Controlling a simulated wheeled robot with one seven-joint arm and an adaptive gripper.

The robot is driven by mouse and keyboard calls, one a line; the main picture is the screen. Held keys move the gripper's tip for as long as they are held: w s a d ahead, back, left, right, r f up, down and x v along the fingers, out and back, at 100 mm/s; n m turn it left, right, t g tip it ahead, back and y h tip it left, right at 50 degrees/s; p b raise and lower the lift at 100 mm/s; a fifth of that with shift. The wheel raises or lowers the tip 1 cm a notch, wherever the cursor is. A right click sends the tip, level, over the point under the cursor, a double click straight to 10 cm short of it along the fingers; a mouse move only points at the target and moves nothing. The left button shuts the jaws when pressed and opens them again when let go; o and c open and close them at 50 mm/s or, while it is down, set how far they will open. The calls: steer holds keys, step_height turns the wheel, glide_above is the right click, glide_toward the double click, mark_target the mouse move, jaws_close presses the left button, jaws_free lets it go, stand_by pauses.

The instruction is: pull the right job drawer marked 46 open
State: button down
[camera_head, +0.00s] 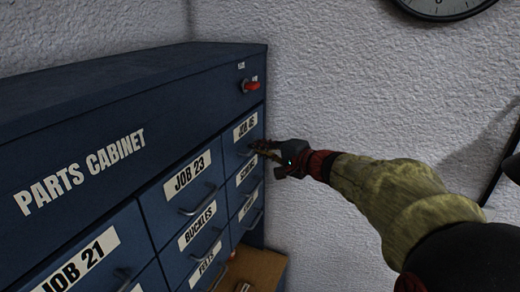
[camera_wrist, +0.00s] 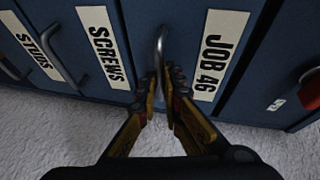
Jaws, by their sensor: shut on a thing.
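The drawer labelled JOB 46 (camera_head: 240,152) is at the top right of the blue parts cabinet (camera_head: 120,92). Its front looks about level with its neighbours. In the wrist view its label, JOB 46 (camera_wrist: 213,55), stands sideways right of a grey bar handle (camera_wrist: 160,42). My gripper (camera_head: 263,149) is at that handle, reaching in from the right. In the wrist view my gripper's fingers (camera_wrist: 166,78) are closed on the handle's near end. The fingers hide part of the handle.
JOB 23 (camera_head: 187,172) and JOB 21 (camera_head: 82,263) drawers lie to the left. The SCREWS drawer label (camera_wrist: 104,48) is beside the held handle. A red knob (camera_head: 251,86) sits above JOB 46. A white wall (camera_head: 370,80) stands behind; a brown surface (camera_head: 255,268) is below.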

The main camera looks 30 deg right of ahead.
steer(key=s+d+b, duration=0.7)
steer(key=s+d, duration=0.3)
steer(key=s, duration=0.4)
steer(key=shift+d, duration=0.4)
steer(key=shift+f, duration=0.1)
steer(key=c, duration=2)
jaws_free()
steer(key=shift+c, duration=0.2)
steer(key=shift+o, duration=0.4)
steer(key=v, duration=1.2)
